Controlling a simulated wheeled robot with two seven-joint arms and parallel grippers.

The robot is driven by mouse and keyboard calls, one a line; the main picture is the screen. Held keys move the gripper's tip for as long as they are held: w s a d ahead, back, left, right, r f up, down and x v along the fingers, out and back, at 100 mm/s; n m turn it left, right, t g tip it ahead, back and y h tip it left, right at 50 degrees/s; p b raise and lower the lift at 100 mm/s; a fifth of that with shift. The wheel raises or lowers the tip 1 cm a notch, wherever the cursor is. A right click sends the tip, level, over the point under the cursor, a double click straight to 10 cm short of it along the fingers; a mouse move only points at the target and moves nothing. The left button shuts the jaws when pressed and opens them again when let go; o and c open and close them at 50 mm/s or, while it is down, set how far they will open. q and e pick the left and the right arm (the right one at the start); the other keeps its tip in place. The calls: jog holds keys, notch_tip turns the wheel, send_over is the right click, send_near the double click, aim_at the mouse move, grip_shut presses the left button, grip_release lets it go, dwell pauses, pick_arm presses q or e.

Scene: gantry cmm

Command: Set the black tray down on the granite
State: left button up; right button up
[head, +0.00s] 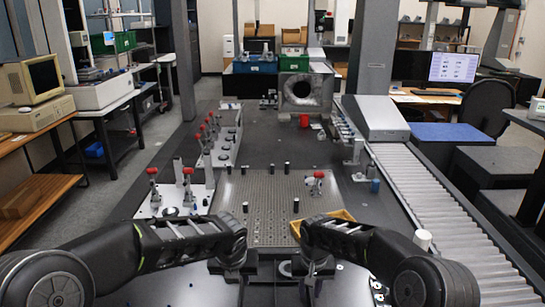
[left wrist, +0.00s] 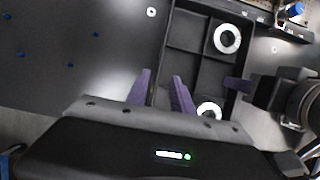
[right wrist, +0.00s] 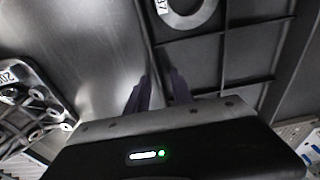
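The black tray (head: 268,272) is low in the middle of the head view, between my two grippers and partly hidden by my arms. In the left wrist view its compartments (left wrist: 185,65) show, with white rings (left wrist: 227,38) in them. My left gripper (left wrist: 162,80) has its purple fingers close together on either side of a tray wall. My right gripper (right wrist: 157,75) likewise has a tray wall between its fingers, with a ring (right wrist: 185,12) beyond. The dark granite (head: 275,150) stretches away beyond the tray. I cannot tell whether the tray's underside touches anything.
A perforated plate (head: 262,200) with short black posts lies just beyond the tray. A yellow-brown tray (head: 338,215) is partly behind my right arm. Fixtures with red knobs (head: 187,185) stand on the left. A roller conveyor (head: 430,200) runs along the right.

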pick_arm(q)
jog(key=shift+v, duration=0.95)
pick_arm(e)
notch_tip(320, 180, up, 12)
jog(key=s, duration=0.1)
jog(key=shift+s, duration=0.25)
jog(key=shift+f, duration=0.1)
